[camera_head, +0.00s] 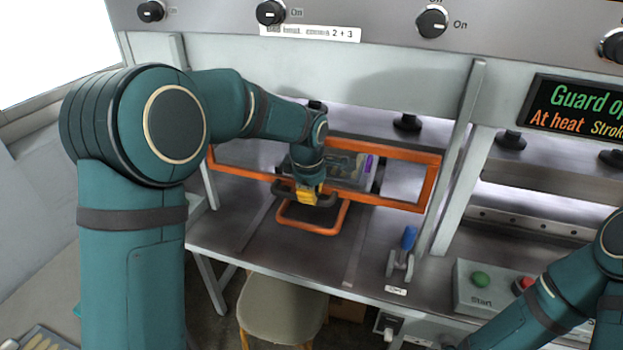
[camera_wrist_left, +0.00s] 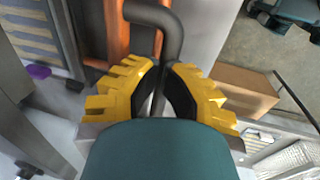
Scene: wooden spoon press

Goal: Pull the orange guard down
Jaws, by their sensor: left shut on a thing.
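The orange guard (camera_head: 432,185) is a wide, see-through frame across the left press opening. Its lower rail hangs above the bench. It also shows in the left wrist view (camera_wrist_left: 118,38). A dark grey bar handle (camera_wrist_left: 168,18) sits on its front. My left gripper (camera_head: 309,196), with yellow fingers, is shut around this handle; the fingers (camera_wrist_left: 163,88) hide part of it. An orange loop (camera_head: 312,231) shows just below the gripper. My right arm enters at the lower right, with its gripper out of the picture.
A display (camera_head: 580,110) reads "Guard op…", cut off, and "At heat". A blue-handled clamp (camera_head: 408,240) and a start-button box (camera_head: 480,285) stand on the bench right of the guard. A stool (camera_head: 282,305) is below. The bench under the guard looks mostly clear.

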